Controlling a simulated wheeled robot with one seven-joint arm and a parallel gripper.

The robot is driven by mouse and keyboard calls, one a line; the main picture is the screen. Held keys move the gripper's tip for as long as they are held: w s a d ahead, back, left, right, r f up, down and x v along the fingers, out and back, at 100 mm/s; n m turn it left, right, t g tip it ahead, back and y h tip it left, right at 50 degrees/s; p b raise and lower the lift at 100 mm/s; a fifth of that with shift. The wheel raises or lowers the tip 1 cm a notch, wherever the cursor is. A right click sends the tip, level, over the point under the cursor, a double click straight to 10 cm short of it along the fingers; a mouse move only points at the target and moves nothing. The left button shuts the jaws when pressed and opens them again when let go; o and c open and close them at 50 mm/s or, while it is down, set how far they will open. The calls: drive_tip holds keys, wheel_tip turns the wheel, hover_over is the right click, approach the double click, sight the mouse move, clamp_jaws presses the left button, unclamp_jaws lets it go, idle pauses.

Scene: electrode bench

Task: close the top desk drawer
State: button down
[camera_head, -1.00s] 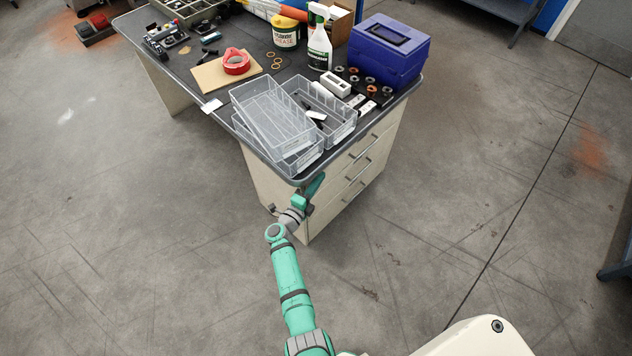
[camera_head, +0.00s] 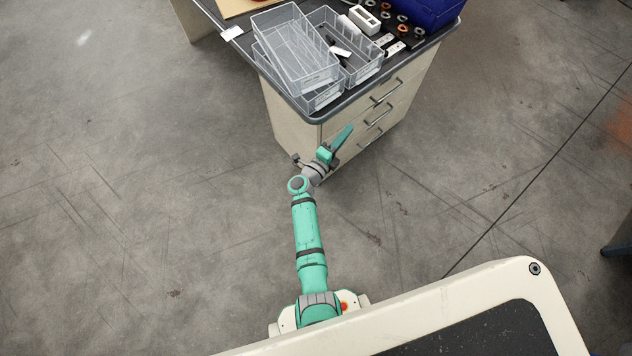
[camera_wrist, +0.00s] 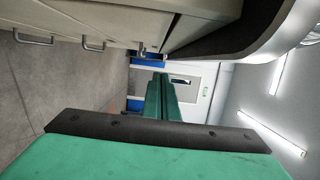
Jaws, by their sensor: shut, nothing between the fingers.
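The desk (camera_head: 291,127) has three drawers with bar handles on its right-hand face. The top drawer (camera_head: 399,84) is the one just below the dark desktop, with its handle (camera_head: 384,92) in view. Its front looks about flush with the fronts below; I cannot tell whether a small gap is left. My gripper (camera_head: 346,132) is shut and empty, in front of the drawer face near the desk's near corner. In the wrist view, my shut fingers (camera_wrist: 163,90) point along the drawer face, apart from it, and the top drawer's handle (camera_wrist: 141,51) lies just beyond.
Clear plastic bins (camera_head: 296,48) sit at the desktop's near corner, with a blue box (camera_head: 425,10) at its far right. The dark desktop edge (camera_wrist: 215,35) overhangs close by in the wrist view. The floor (camera_head: 460,170) right of the desk is clear.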

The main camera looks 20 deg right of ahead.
drive_tip(key=s+a+r+n+t+y, duration=0.2)
drive_tip(key=s+a+r+n+t, duration=0.1)
drive_tip(key=s+a+n, duration=0.3)
drive_tip(key=s+a+r+n+t+y, duration=0.3)
drive_tip(key=s+a+r+n, duration=0.1)
drive_tip(key=s+a, duration=0.7)
drive_tip(key=shift+s+r+n+t+y, duration=0.15)
drive_tip(key=shift+s+n+t+y, duration=0.15)
drive_tip(key=shift+s+n, duration=0.7)
drive_tip(key=s+a+r+n+g+y, duration=0.1)
drive_tip(key=s+a+r+n+y, duration=0.3)
drive_tip(key=s+r+n, duration=0.2)
drive_tip(key=s+a+r+n+g+y, duration=0.1)
drive_tip(key=s+a+r+n+y, duration=0.3)
drive_tip(key=s+n, duration=0.6)
drive_tip(key=shift+s+a+r+n+y, duration=0.4)
drive_tip(key=shift+s+a+r, duration=0.1)
drive_tip(key=shift+s+r, duration=0.85)
